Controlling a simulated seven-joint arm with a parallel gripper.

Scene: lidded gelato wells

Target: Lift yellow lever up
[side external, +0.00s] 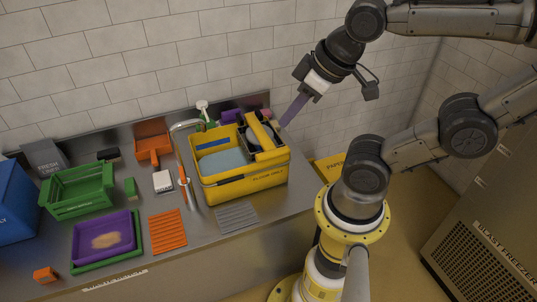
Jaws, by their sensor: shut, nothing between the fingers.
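A yellow mop bucket (240,186) marked as for floors stands on the steel counter. Blue-grey water (221,161) fills its left part. A wringer with a slanting yellow lever (260,131) is at its right part. The lever leans along the top of the wringer; its exact lower end is hard to make out. My gripper (283,123) has long purple fingers. It points down and left, just right of the lever and above the bucket's back right corner. The fingers look closed together and empty. I cannot tell whether they touch the lever.
A tall tap (181,150) stands against the bucket's left side. A spray bottle (204,113) is behind it. A green crate (77,192), purple tray (103,238) and orange rack (167,231) lie further left. A grey rack (236,217) lies in front. Tiled wall (150,60) bounds the back.

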